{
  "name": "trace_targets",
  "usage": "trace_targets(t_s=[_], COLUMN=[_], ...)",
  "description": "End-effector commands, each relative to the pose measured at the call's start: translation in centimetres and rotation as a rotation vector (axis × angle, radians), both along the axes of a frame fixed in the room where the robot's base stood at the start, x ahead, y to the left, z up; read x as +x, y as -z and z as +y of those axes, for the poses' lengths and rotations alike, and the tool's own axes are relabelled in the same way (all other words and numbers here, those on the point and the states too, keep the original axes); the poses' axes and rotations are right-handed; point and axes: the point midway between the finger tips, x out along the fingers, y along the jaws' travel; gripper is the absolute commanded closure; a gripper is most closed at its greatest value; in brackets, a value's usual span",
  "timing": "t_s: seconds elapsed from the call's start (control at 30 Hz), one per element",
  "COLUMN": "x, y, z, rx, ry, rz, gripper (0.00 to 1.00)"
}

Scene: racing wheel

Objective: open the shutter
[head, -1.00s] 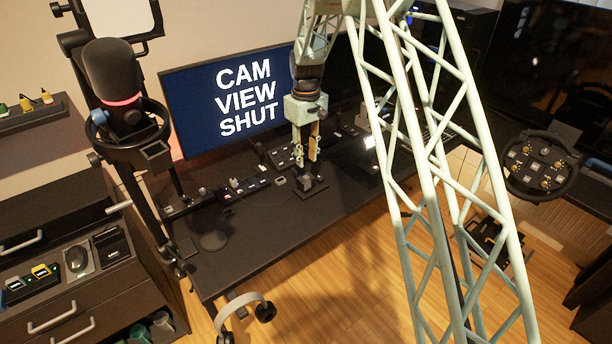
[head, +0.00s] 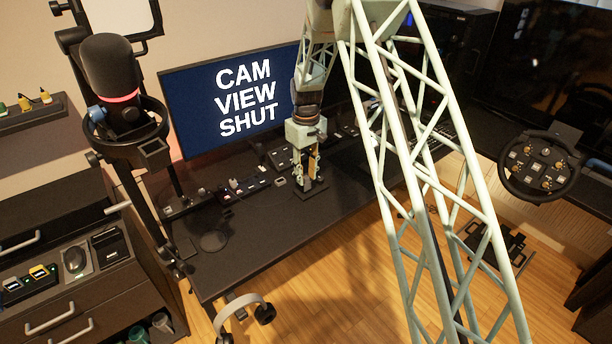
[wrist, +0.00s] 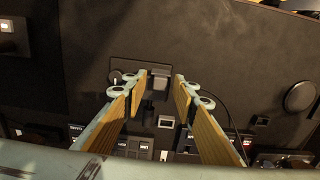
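My gripper (head: 310,178) is over the dark desk, in front of the monitor, pointing down. In the wrist view my gripper (wrist: 160,84) is open, with a clear gap between its two wood-faced fingers. A small grey block (wrist: 160,73) shows between and just beyond the fingertips, on a dark flat plate. I cannot tell if that block is the shutter's slider, or whether the fingers touch it. The monitor (head: 235,95) reads "CAM VIEW SHUT". In the head view the fingers partly hide what is below them.
Small dark switch panels (head: 245,186) line the desk behind and left of my gripper. A microphone on a stand (head: 108,75) rises at the left. A steering wheel (head: 541,168) is at the right. The desk front (head: 270,235) is mostly clear, with headphones (head: 243,308) at its edge.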

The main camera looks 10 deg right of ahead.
Motion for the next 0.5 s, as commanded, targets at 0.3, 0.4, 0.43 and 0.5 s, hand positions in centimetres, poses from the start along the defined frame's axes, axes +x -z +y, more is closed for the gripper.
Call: trace_targets(t_s=[0.3,0.4,0.43,0.5], x=[-0.01,0.00,0.00,0.00], y=[-0.02,-0.02,-0.02,-0.02], z=[0.00,0.00,0.00,0.00], rx=[0.000,0.000,0.000,0.000], ry=[0.000,0.000,0.000,0.000], rz=[0.000,0.000,0.000,0.000], gripper=[0.88,0.97,1.00,1.00])
